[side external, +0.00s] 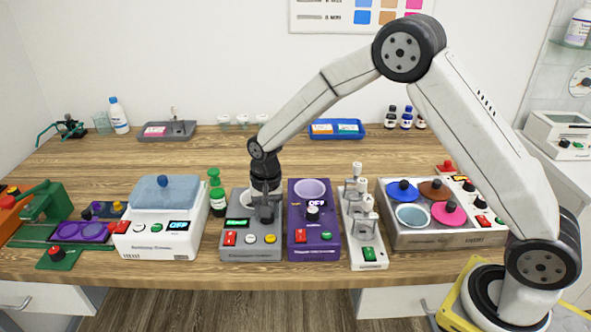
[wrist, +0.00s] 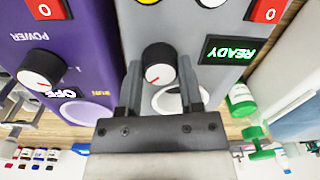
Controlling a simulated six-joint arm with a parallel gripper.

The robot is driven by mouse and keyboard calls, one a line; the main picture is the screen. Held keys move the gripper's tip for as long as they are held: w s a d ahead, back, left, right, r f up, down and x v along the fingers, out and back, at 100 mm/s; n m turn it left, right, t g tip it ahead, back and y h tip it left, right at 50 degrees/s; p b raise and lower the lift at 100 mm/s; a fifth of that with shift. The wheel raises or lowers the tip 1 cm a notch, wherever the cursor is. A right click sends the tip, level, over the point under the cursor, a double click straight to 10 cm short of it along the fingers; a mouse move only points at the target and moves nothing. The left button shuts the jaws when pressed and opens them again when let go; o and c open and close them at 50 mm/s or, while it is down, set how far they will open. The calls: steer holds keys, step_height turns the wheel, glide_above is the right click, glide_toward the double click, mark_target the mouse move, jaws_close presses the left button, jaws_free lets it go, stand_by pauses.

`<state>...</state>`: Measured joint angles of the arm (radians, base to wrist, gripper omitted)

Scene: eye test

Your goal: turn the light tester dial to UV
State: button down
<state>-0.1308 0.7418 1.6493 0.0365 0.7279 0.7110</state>
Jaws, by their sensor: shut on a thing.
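The grey tester (side external: 236,254) stands near the table's front edge, with a green lit display, which reads READY in the wrist view (wrist: 230,50). Its black dial (wrist: 153,58) has a red and white pointer mark and sits between the two fingers of my gripper (wrist: 158,72), which is shut on it. In the side view my gripper (side external: 266,212) points down over the tester and largely hides the dial. No UV mark is legible, so I cannot tell which setting the pointer is at. A pale ring (wrist: 170,100) lies behind the dial, partly hidden by the fingers.
A purple device (side external: 300,255) with its own black knob (side external: 312,208) and an OFF display stands close on the right. Green-capped bottles (side external: 216,196) and a white box with a blue lid (side external: 165,190) stand on the left. The table behind is mostly free.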

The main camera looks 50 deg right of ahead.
steer(key=shift+c, duration=1.2)
jaws_free()
steer(key=shift+r, duration=0.15)
steer(key=shift+s+d+r, duration=0.1)
steer(key=shift+d+r, duration=0.05)
steer(key=shift+r, duration=3.65)
